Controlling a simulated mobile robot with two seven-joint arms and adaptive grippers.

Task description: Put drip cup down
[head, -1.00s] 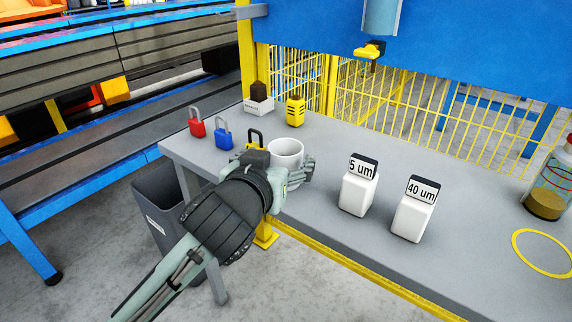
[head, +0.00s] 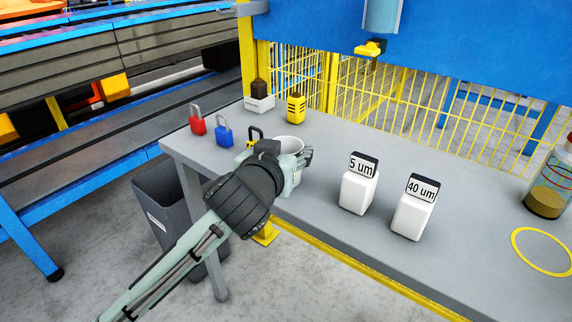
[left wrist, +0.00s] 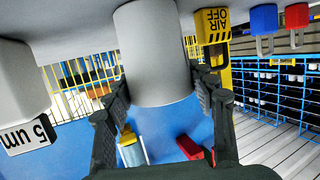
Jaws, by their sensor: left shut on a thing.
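The white drip cup (head: 289,143) is at the left part of the grey table (head: 320,150), its rim showing upright above my gripper. My left gripper (head: 285,162) has one finger on each side of the cup and is shut on it. In the left wrist view, which looks upside down, the cup (left wrist: 152,50) fills the space between the fingers (left wrist: 162,92). Its base end is close to the grey table surface; I cannot tell if it touches. Most of the cup's side is hidden in the head view. My right gripper is not in view.
Red (head: 197,120), blue (head: 223,131) and yellow (head: 252,142) padlocks stand left of the cup. White containers marked 5 um (head: 357,187) and 40 um (head: 413,210) stand right. A yellow ring (head: 541,252) marks the far right. A bin (head: 165,205) stands beside the table.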

